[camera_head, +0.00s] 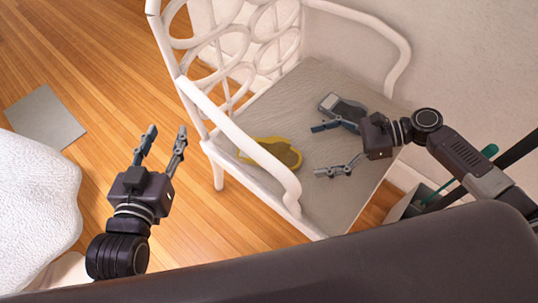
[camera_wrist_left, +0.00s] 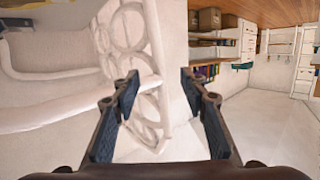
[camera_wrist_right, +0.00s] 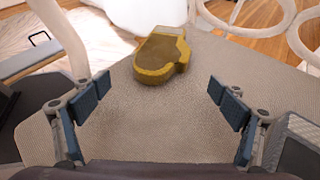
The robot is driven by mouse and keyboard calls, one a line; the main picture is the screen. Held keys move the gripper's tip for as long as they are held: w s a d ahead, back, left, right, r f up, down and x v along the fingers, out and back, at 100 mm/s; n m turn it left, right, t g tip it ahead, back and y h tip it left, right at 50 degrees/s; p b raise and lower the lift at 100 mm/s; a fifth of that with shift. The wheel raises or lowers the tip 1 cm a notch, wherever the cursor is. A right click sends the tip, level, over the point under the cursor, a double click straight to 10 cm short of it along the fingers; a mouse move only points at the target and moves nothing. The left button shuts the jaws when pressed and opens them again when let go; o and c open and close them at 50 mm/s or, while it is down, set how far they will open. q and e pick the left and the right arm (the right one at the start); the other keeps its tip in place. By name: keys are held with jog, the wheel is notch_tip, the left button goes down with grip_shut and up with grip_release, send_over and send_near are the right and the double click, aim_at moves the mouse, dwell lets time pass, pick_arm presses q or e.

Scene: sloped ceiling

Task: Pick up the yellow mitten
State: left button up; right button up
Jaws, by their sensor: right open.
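The yellow mitten (camera_head: 273,152) lies on the seat of the white chair (camera_head: 318,97), partly behind the chair's near armrest in the head view. It has a darker brownish face and a yellow edge. My right gripper (camera_head: 337,149) is open and empty over the seat, to the right of the mitten and apart from it. In the right wrist view the mitten (camera_wrist_right: 162,55) lies ahead of the open fingers, near the seat's far edge. My left gripper (camera_head: 166,143) is open and empty, left of the chair and outside its armrest.
A dark grey device (camera_head: 343,107) lies on the seat behind my right gripper. The chair's white armrest (camera_head: 245,140) and looped backrest (camera_head: 240,40) border the seat. A bin (camera_head: 408,205) with long-handled things stands at the right. Wooden floor (camera_head: 95,60) is open at the left.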

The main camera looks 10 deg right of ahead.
aim_at(293, 153)
jog(key=shift+x, duration=0.95)
pick_arm(q)
notch_tip(293, 153, up, 13)
jog(key=d+t+h+b, duration=0.1)
jog(key=t+h+b, duration=0.1)
jog(key=t, duration=0.4)
jog(key=shift+s+d+f, duration=0.15)
jog(key=shift+d+f, duration=0.05)
jog(key=shift+d, duration=0.1)
pick_arm(e)
jog(key=x, duration=0.4)
jog(key=shift+w+a, duration=0.1)
jog(key=shift+a, duration=0.25)
jog(key=c, duration=1.4)
pick_arm(q)
jog(key=shift+f, duration=0.15)
pick_arm(e)
jog(key=shift+r, duration=0.1)
